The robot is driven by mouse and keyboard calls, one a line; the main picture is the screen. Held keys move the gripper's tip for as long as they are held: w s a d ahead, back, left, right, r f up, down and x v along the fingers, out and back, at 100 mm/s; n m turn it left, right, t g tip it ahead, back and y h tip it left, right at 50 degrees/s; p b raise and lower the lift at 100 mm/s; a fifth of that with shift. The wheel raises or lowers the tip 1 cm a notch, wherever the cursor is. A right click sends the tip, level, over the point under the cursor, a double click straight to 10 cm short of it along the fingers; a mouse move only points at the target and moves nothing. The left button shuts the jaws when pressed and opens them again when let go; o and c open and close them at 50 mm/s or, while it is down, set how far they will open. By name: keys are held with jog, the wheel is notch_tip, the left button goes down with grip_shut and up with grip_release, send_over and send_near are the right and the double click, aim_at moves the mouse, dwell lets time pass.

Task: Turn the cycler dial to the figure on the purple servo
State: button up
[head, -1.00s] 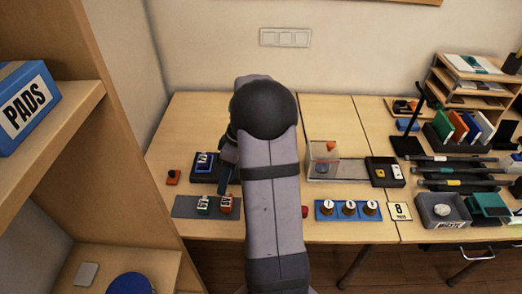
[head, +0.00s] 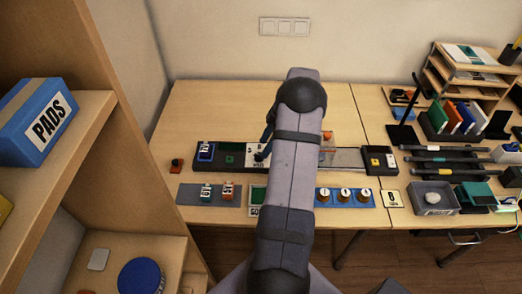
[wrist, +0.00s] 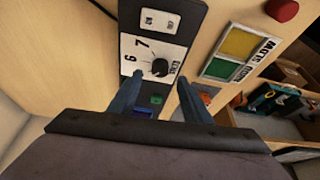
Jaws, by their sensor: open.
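The cycler dial shows in the wrist view as a black knob (wrist: 159,67) on a white face (wrist: 142,50) with figures; 6 and 7 are readable, others are hidden or too small. In the head view the face (head: 252,149) is partly hidden by my gripper. My gripper (wrist: 158,82) is open and empty, its fingertips on either side of the knob's near side; contact cannot be told. The blue-purple servo (head: 205,151) sits at the left end of the black cycler (head: 181,157). Its label is too small to read surely.
A green servo (head: 206,193) and an orange servo (head: 228,189) sit on a grey mat (head: 187,195). A blue strip (head: 322,197) with brass-coloured pieces and a number card (head: 390,198) lie to the right. A red button (wrist: 282,8) shows in the wrist view.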

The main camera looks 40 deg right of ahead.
jog(key=shift+p+x, duration=0.55)
jog(key=shift+x, duration=1.75)
jog(key=shift+c, duration=0.5)
jog(key=c, duration=0.9)
